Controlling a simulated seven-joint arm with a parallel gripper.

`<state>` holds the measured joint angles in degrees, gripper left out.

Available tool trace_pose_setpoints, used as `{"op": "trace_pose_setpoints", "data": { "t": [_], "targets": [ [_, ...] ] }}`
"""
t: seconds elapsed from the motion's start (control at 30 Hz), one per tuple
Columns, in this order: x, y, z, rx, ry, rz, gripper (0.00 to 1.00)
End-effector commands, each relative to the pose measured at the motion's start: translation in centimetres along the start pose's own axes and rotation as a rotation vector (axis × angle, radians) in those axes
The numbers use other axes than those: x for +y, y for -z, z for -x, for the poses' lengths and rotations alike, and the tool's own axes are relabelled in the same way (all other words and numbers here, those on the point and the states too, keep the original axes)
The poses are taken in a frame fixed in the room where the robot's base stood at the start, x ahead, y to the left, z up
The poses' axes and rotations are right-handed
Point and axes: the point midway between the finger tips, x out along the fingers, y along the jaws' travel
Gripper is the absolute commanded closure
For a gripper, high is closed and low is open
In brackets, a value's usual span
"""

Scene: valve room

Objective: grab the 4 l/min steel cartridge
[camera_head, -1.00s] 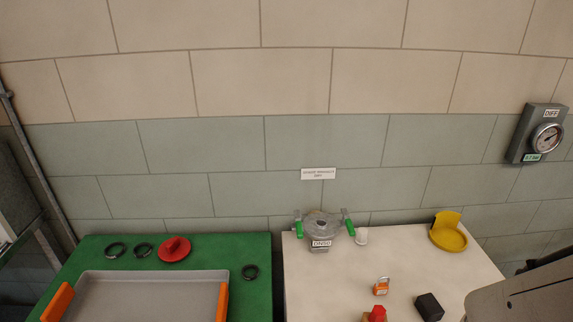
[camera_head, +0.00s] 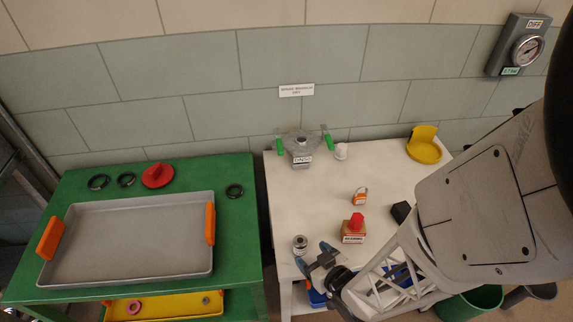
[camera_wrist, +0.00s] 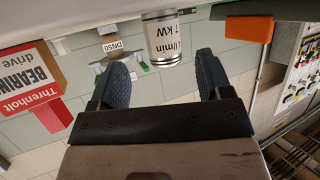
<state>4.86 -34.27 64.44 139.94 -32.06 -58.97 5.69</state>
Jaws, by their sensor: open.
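A small steel cartridge (camera_head: 300,244) stands upright near the front left corner of the white table (camera_head: 285,205). In the wrist view the cartridge (camera_wrist: 163,40) shows a white label reading "l/min" and "7 KW"; the figure before "l/min" cannot be read. My gripper (camera_head: 314,256) is beside the cartridge, at the table's front edge. In the wrist view my gripper (camera_wrist: 161,66) has its two dark ribbed fingers wide apart. The cartridge lies ahead, between the lines of the fingers, and nothing is held.
A box with a red top (camera_head: 353,230), an orange padlock (camera_head: 360,197) and a black block (camera_head: 401,211) stand right of the cartridge. A DN50 valve body (camera_head: 301,146) and yellow holder (camera_head: 425,146) are behind. A grey tray (camera_head: 135,240) lies on the green table (camera_head: 240,172).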

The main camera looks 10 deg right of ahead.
Motion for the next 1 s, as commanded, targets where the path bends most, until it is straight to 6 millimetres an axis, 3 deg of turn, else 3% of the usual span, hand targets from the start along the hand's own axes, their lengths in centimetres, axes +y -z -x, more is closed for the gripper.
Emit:
{"op": "trace_pose_setpoints", "data": {
  "t": [0.77, 1.0],
  "targets": [
    [-0.1, 0.0, -1.2, 0.0, 0.0, 0.0, 0.28],
    [-0.2, 0.0, -2.5, 0.001, 0.001, 0.001, 0.28]
  ]
}}
